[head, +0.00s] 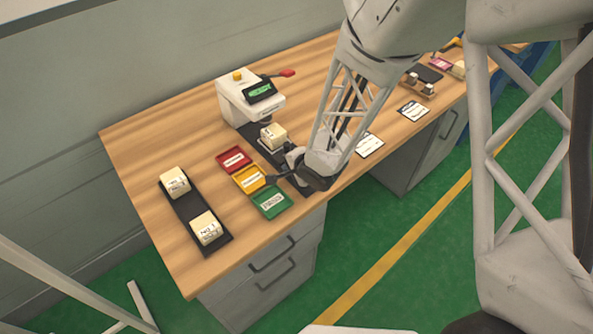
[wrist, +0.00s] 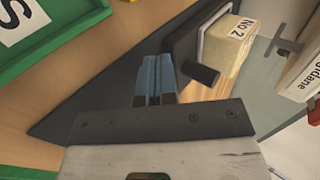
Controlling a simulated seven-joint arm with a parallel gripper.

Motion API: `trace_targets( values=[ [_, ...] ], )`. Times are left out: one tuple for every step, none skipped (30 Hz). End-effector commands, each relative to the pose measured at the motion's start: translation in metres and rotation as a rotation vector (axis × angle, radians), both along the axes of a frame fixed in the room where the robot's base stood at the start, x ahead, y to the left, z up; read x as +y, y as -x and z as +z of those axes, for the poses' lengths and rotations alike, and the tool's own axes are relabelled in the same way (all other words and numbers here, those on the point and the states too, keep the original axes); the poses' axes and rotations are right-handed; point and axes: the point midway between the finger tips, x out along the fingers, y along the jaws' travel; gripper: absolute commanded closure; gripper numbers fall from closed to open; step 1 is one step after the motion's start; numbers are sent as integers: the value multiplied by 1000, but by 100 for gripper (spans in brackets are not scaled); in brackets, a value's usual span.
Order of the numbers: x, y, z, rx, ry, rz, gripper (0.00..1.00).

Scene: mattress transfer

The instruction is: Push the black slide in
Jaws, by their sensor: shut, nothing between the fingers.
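The black slide (head: 251,134) runs out from the front of a white machine (head: 250,98) with a green display. A cream block (head: 273,135) sits on it. In the wrist view the block (wrist: 236,42) reads "No 2", and the dark slide (wrist: 183,42) has a short black handle peg (wrist: 201,72) sticking out towards me. My gripper (head: 274,179) is low at the outer end of the slide, near the trays. In the wrist view its bluish fingers (wrist: 156,66) are together and empty, just left of the peg. I cannot tell whether they touch it.
Red (head: 234,160), yellow (head: 249,179) and green (head: 271,201) trays lie left of my gripper. A black holder (head: 193,212) with two cream blocks is further left. White cards (head: 369,145) and other items lie to the right. The table's front edge is close to my arm.

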Motion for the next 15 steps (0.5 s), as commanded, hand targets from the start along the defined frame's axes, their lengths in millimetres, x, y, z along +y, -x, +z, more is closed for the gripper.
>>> trace_targets(
  values=[
    [3,-2,0,0,0,1,100],
    [4,-3,0,-1,1,1,100],
    [5,-5,0,-1,1,1,100],
    [6,-5,0,-1,1,1,100],
    [6,-6,0,-1,1,1,100],
    [6,-6,0,-1,-1,0,100],
    [7,-6,0,0,0,0,100],
    [7,-7,0,0,0,0,100],
    [7,-7,0,0,0,0,100],
    [7,-7,0,0,0,0,100],
    [6,-6,0,0,0,0,100],
    [6,-6,0,0,0,0,100],
    [6,-6,0,0,0,0,100],
    [6,-6,0,0,0,0,100],
    [6,-6,0,0,0,0,100]
  ],
)
